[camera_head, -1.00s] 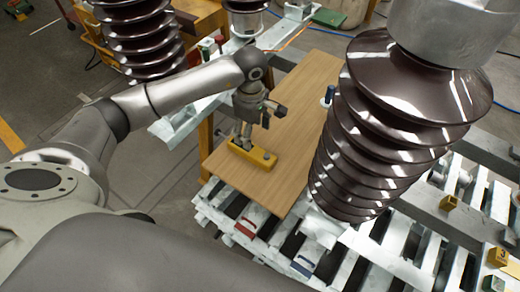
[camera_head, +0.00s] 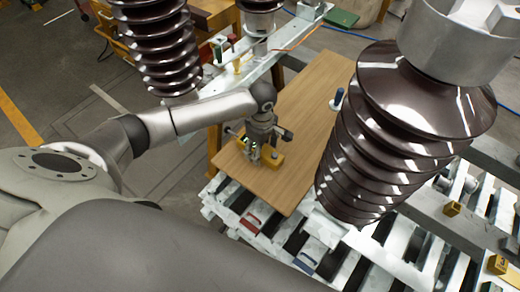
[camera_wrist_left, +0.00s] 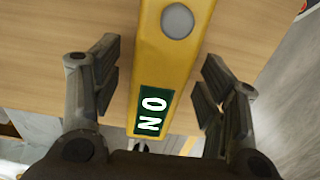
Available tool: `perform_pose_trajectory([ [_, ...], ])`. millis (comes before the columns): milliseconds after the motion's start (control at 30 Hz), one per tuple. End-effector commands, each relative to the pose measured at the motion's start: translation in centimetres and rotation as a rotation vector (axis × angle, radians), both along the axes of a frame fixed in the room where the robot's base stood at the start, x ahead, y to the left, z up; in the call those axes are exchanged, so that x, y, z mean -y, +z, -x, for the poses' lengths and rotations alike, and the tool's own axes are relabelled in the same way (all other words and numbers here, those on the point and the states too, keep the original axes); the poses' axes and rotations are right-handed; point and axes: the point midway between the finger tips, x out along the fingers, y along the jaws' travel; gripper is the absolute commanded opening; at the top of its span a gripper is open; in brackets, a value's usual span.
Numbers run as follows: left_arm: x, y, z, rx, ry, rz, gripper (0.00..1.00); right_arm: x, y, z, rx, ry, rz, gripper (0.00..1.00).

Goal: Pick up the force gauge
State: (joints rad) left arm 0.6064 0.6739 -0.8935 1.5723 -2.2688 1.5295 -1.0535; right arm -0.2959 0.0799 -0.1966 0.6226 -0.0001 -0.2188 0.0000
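The force gauge is a long yellow body (camera_head: 276,160) lying on the wooden board (camera_head: 290,187), partly hidden by my left gripper in the head view. In the left wrist view the yellow body (camera_wrist_left: 165,55) runs between the fingers, with a round grey spot and a green label with white characters. My left gripper (camera_head: 262,157) points down over the gauge. In the left wrist view its fingers (camera_wrist_left: 157,85) are apart, one on each side of the gauge, with gaps between them and it. My right gripper is not in view.
A large brown ribbed insulator (camera_head: 375,140) stands right of the board, and another (camera_head: 160,50) is behind the left arm. A blue-topped item (camera_head: 338,97) stands by the board's right edge. Red (camera_head: 250,222) and blue (camera_head: 306,262) items lie on the metal slats in front.

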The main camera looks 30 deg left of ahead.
Motion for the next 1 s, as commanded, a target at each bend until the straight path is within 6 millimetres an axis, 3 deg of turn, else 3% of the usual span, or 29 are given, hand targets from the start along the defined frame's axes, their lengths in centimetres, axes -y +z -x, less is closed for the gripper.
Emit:
perform_pose_trajectory([
  [33, 0.0, 0.0, 0.0, 0.0, 0.0, 0.0, 0.58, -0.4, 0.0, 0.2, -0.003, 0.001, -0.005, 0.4],
  [167, 0.0, 0.0, 0.0, 0.0, 0.0, 0.0, 0.41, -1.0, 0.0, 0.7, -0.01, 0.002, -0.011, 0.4],
  [500, 0.0, 0.0, 0.0, 0.0, 0.0, 0.0, 0.0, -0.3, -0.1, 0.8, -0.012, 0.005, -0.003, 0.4],
  [1000, -0.1, 1.3, -0.2, 0.005, 0.0, 0.0, 0.0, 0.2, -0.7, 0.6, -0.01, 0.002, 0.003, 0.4],
])
